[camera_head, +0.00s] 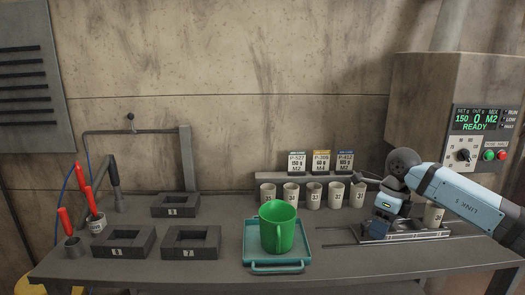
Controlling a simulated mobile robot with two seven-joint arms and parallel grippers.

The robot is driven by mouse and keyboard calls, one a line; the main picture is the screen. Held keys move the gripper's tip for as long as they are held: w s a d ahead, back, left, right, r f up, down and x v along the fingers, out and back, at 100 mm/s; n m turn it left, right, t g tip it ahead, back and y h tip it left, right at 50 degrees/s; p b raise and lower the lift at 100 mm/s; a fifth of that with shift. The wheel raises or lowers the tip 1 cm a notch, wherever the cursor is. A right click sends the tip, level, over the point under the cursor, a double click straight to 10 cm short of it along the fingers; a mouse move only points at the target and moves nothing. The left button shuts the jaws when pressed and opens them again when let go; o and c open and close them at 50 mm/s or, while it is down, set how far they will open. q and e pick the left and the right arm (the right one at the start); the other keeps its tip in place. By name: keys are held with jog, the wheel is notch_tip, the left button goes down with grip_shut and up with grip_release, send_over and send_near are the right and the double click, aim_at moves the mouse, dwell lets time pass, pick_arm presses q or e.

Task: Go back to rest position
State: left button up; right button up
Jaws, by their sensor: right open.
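My right arm comes in from the right edge. A green mug (277,228) stands upright on a teal tray (308,252) at the front middle of the bench, apart from the gripper. My left gripper is not in view.
Several numbered beige cups (313,195) line the back under three label cards (321,160). A metal fixture (420,235) lies below my right arm, before a control box (480,125) reading READY. Dark square frames (190,242) and red-handled tools (84,188) occupy the left.

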jog(key=s+a+f+g+y, duration=0.1)
jog(key=a+f+y, duration=0.2)
jog(key=a+f, duration=0.4)
jog(key=s+a+f+m+t+y, duration=0.1)
jog(key=s+a+m+y, duration=0.3)
jog(key=s+a+y, duration=0.35)
jog(key=s+a+m+t+y, duration=0.1)
jog(key=s+a+m+y, duration=0.35)
jog(key=a+y, duration=0.5)
jog(key=s+d+f+m+t+h, duration=0.55)
jog(key=s+f+m+h, duration=0.45)
jog(key=m, duration=0.7)
jog(key=s+d+f+m+t+h, duration=0.5)
jog(key=s+d+f+m+h, duration=0.3)
jog(key=f+m, duration=0.75)
pick_arm(q)
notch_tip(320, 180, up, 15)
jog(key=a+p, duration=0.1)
jog(key=p, duration=1.9)
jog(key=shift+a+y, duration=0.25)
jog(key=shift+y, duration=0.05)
pick_arm(e)
notch_tip(320, 180, up, 18)
jog(key=s+m, duration=0.1)
jog(key=s, duration=0.1)
jog(key=shift+d+m, duration=0.4)
